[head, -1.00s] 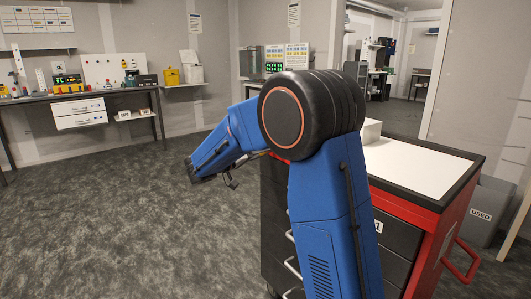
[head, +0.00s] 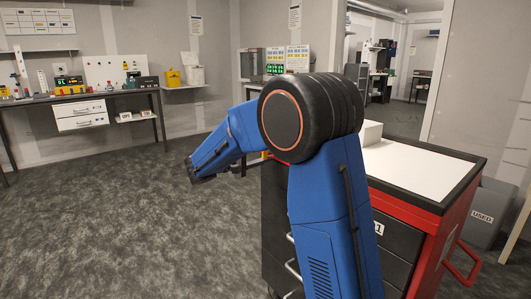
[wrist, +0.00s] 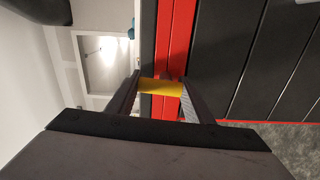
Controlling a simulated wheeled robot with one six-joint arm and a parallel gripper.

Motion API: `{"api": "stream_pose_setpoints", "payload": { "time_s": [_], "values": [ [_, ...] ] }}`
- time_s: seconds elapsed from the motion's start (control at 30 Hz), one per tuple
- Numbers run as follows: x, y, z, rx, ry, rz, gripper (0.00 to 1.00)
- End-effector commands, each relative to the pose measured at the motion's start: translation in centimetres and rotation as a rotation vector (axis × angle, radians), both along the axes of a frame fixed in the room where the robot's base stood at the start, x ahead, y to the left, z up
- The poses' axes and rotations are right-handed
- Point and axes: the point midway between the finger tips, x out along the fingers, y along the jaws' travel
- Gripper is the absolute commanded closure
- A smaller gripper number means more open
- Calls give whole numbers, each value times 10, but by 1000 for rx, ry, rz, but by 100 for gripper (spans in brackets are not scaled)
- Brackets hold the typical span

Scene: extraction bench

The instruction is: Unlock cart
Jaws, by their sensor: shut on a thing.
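The cart (head: 424,177) is red and black with a white top and stands at the right in the head view, partly hidden behind my blue arm. In the wrist view its red edge (wrist: 175,40) and dark drawer fronts (wrist: 231,50) show. My gripper (wrist: 160,92) is shut on a small yellow part (wrist: 160,86), with one finger on either side of it. The yellow part lies across the cart's red edge in that view. I cannot tell whether it is turned or how it is fixed. My fingers do not show clearly in the head view.
A grey bin (head: 484,214) marked USED stands right of the cart. A white box (head: 371,132) sits on the cart top. A workbench (head: 85,98) with equipment runs along the left wall. The grey carpet (head: 110,225) at left is clear.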

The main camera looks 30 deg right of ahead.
Motion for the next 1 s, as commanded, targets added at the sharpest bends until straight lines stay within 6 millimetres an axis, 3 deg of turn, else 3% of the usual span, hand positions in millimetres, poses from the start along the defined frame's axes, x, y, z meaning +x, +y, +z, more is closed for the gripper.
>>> {"api": "stream_pose_setpoints", "payload": {
  "time_s": [0.73,0.77,0.8,0.83,1.0],
  "values": [
    [1,1,-1,-16,86,2,75],
    [1,1,-1,-16,86,2,48],
    [1,1,-1,-16,86,2,39],
    [1,1,-1,-16,86,2,34],
    [1,1,0,-16,85,1,34]
  ]
}}
